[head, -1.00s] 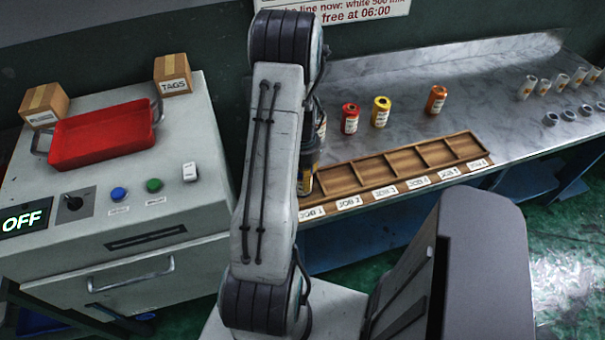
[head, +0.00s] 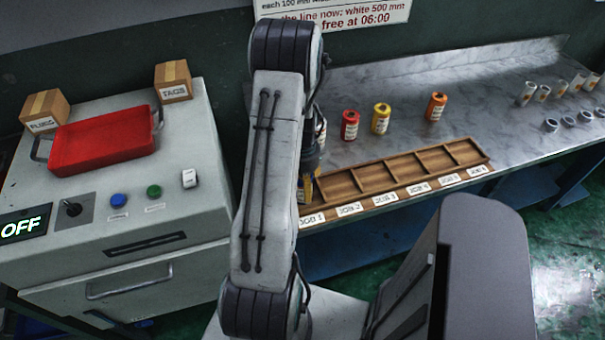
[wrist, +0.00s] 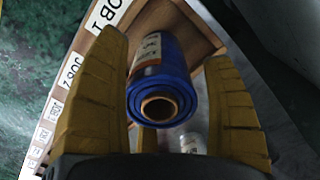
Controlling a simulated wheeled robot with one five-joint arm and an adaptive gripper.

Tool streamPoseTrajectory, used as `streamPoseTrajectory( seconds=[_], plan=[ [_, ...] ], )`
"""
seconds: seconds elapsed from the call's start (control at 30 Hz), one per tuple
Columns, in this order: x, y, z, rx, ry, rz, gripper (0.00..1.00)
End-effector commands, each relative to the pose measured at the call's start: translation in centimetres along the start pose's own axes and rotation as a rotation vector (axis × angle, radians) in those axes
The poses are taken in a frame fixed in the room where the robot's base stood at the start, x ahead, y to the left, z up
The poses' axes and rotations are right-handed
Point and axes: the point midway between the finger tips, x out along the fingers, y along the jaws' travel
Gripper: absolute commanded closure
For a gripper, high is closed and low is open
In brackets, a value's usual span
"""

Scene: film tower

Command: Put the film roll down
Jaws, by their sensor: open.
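In the wrist view a blue film roll (wrist: 170,75) with a white label and an open tan core stands between the two yellow fingers of my gripper (wrist: 165,48). The jaws are open, with a gap on the right; I cannot tell if the left finger touches it. The roll is at the JOB 1 end of the wooden tray (wrist: 95,42); whether it rests on the floor of the compartment is hidden.
Behind the tray stand a red roll (head: 349,125), a yellow roll (head: 381,118) and an orange roll (head: 436,106). A red tray (head: 100,140) sits on the cabinet at left.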

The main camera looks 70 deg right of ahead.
Motion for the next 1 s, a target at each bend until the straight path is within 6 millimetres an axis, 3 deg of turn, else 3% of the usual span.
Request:
streamPoseTrajectory(
  seconds=[0.17, 0.7, 1.0],
  plan=[
    [-1.6, 0.0, -0.1, 0.0, 0.005, -0.001, 0.25],
    [-10.2, 0.0, -0.1, 0.0, 0.003, 0.0, 0.25],
    [-12.1, 0.0, 0.0, 0.0, 0.001, 0.0, 0.25]
  ],
)
